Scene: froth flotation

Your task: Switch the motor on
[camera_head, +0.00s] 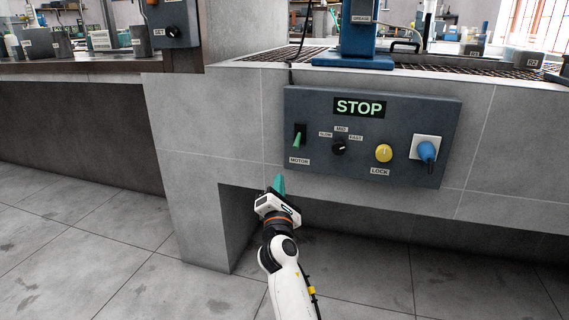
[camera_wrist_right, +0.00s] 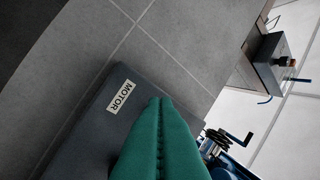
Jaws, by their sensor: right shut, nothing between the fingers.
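The grey control panel (camera_head: 372,112) is fixed to the front of the tiled bench, with a display reading STOP (camera_head: 360,108). Its motor switch (camera_head: 298,135) is a green lever on a black plate at the panel's left, above the MOTOR label (camera_head: 299,161). My right gripper (camera_head: 279,182) is shut and empty, below the panel's lower left corner and under the switch, apart from it in the head view. In the right wrist view its green fingers (camera_wrist_right: 160,135) are together beside the MOTOR label (camera_wrist_right: 121,97); the switch is hidden there. My left gripper is not in view.
The panel also carries a black speed knob (camera_head: 339,149), a yellow LOCK knob (camera_head: 383,153) and a blue handle (camera_head: 427,151) on a white plate. A blue machine stand (camera_head: 352,62) is on the bench above. The floor in front is clear.

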